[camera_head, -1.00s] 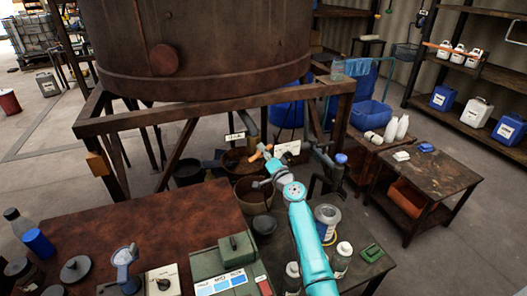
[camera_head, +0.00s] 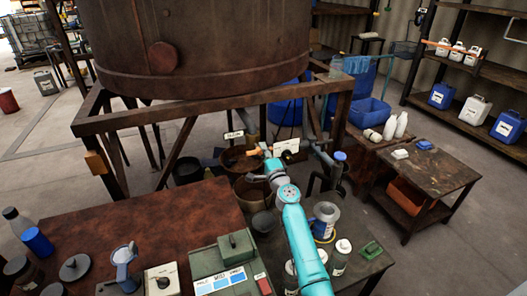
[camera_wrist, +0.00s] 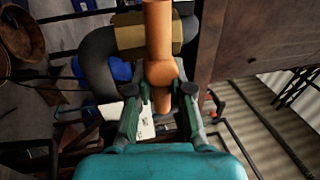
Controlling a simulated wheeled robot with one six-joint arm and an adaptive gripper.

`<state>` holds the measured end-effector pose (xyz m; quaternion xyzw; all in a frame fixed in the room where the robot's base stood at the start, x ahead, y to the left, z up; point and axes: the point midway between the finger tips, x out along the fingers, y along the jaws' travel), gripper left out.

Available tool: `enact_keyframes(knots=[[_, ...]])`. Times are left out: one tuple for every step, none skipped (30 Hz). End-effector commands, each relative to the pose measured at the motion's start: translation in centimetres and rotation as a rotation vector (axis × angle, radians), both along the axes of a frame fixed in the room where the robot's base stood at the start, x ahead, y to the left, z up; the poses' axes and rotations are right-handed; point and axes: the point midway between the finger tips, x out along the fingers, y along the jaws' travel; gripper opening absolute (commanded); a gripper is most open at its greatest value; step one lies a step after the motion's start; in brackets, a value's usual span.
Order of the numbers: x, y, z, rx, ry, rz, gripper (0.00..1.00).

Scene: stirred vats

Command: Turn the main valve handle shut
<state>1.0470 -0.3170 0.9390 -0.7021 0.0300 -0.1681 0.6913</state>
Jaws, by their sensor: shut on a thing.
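The main valve handle is an orange lever (camera_wrist: 158,35) mounted by a brass hexagonal fitting (camera_wrist: 128,34) on a dark pipe in the wrist view. My gripper (camera_wrist: 160,95) has one dark green finger on each side of the handle's rounded lower part and is shut on it. In the head view the orange handle (camera_head: 253,152) is small, under the big rusty vat, with my gripper (camera_head: 267,163) at its right end. The fingers partly hide the handle there.
The rusty vat (camera_head: 200,45) stands on a brown frame (camera_head: 180,113) above the valve. Pails stand below it. A vertical pipe with a blue cap (camera_head: 340,157) is close right of my arm. Cluttered benches (camera_head: 150,225) fill the foreground.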

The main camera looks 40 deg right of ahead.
Motion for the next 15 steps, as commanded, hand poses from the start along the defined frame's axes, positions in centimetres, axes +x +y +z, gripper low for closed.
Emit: enact_keyframes(knots=[[0.11,0.31,-0.03,0.004,-0.001,0.007,0.00],[0.11,0.31,-0.03,0.005,-0.001,0.007,0.00],[0.11,0.32,-0.03,0.005,-0.001,0.007,0.00],[0.12,0.32,-0.03,0.005,-0.001,0.007,0.00],[0.12,0.32,-0.02,0.005,-0.001,0.007,0.00],[0.12,0.33,-0.02,0.005,-0.001,0.007,0.00],[0.12,0.33,-0.02,0.005,-0.001,0.007,0.00],[0.12,0.34,-0.02,0.005,-0.001,0.007,0.00],[0.12,0.34,-0.02,0.005,-0.001,0.007,0.00],[0.12,0.34,-0.02,0.005,-0.001,0.007,0.00],[0.13,0.35,-0.02,0.005,-0.001,0.007,0.23],[0.13,0.35,-0.01,0.004,-0.001,0.008,0.33],[0.13,0.36,-0.01,0.004,-0.001,0.008,0.40],[0.13,0.35,-0.02,0.003,-0.001,0.008,0.45],[0.12,0.32,-0.02,0.004,-0.001,0.007,0.45]])
